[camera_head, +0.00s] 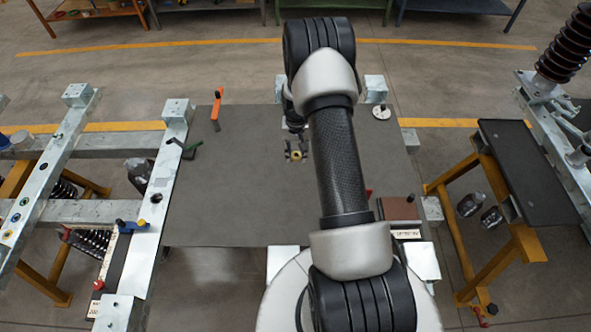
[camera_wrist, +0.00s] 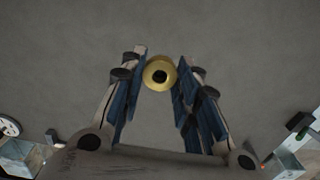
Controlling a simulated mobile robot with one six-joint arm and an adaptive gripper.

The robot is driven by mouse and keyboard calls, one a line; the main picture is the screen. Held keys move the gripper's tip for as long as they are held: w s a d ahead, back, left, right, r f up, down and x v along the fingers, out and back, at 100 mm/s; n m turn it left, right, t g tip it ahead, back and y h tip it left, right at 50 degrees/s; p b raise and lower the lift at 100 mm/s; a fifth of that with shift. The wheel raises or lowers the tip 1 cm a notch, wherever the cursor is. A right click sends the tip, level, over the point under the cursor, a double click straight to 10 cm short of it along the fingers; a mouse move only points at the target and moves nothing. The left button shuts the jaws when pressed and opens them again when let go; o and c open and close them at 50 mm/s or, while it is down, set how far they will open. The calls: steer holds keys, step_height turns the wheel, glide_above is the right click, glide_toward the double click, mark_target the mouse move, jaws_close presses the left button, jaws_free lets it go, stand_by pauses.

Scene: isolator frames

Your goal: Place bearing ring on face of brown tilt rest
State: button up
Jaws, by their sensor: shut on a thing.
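The bearing ring (camera_wrist: 160,73) is a brass-coloured ring with a dark centre, held between my fingertips in the wrist view. In the head view it is a small yellow spot (camera_head: 296,155) above the grey table. My gripper (camera_wrist: 160,75) is shut on it, with a finger on each side; it also shows in the head view (camera_head: 296,154). The brown tilt rest (camera_head: 399,208) seems to be the brown-faced block at the table's right front, with a pale label below it. My arm stands between the ring and this block in the head view. The face's tilt is hard to tell.
The grey table (camera_head: 230,200) is largely bare left of my arm. An orange-handled tool (camera_head: 216,108) and a dark green item (camera_head: 185,148) are at its left. A pale disc (camera_head: 381,112) is at the back right.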

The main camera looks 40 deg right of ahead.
mark_target(296, 176)
step_height(296, 176, down, 11)
steer(key=shift+f+b, duration=0.1)
steer(key=shift+b, duration=0.5)
steer(key=shift+f, duration=0.1)
steer(key=shift+f+b, duration=0.1)
steer(key=shift+b, duration=0.2)
steer(key=o, duration=1.1)
steer(key=shift+r, duration=0.2)
